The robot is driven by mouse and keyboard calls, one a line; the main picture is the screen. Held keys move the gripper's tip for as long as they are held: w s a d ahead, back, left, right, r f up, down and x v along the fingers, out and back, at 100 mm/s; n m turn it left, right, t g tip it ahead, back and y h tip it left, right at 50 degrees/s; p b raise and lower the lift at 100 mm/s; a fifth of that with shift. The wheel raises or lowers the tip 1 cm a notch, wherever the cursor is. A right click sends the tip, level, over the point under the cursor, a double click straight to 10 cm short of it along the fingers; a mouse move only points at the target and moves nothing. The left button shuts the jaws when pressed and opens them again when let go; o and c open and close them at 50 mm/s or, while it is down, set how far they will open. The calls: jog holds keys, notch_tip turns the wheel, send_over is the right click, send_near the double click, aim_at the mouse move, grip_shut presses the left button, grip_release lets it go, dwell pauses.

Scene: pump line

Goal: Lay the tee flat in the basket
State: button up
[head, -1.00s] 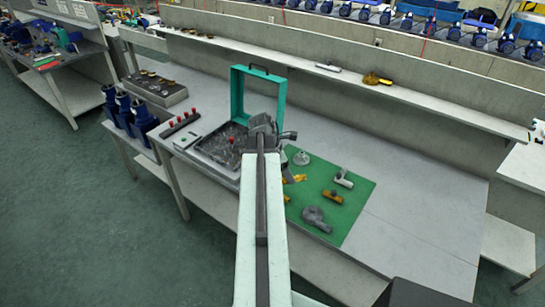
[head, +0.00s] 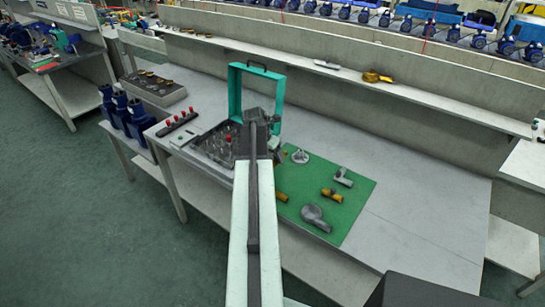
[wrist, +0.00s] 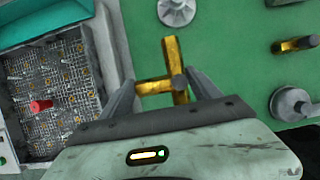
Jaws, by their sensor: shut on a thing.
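A brass tee (wrist: 172,62) is between the two fingers of my gripper (wrist: 160,87) in the wrist view, and the gripper is shut on it. The green mat shows behind it; its height above the mat is unclear. The basket (wrist: 92,62) is a wire-mesh tray left of my gripper in the wrist view, with a red-topped part in it. In the head view the basket (head: 212,150) sits before the raised teal lid, partly behind my arm. My fingertips are hidden there. A brass bit (head: 281,196) shows beside my arm; I cannot tell if it is the held tee.
The green mat (head: 350,205) carries another brass fitting (head: 331,194), a grey tee-like fitting (head: 342,178), a pale flanged part (head: 300,156) and a round grey part (head: 314,214). The teal lid frame (head: 234,95) stands upright behind the basket. The bench right of the mat is clear.

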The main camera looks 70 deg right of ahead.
jog(key=shift+f+b, duration=2.9)
jog(key=o, duration=1.7)
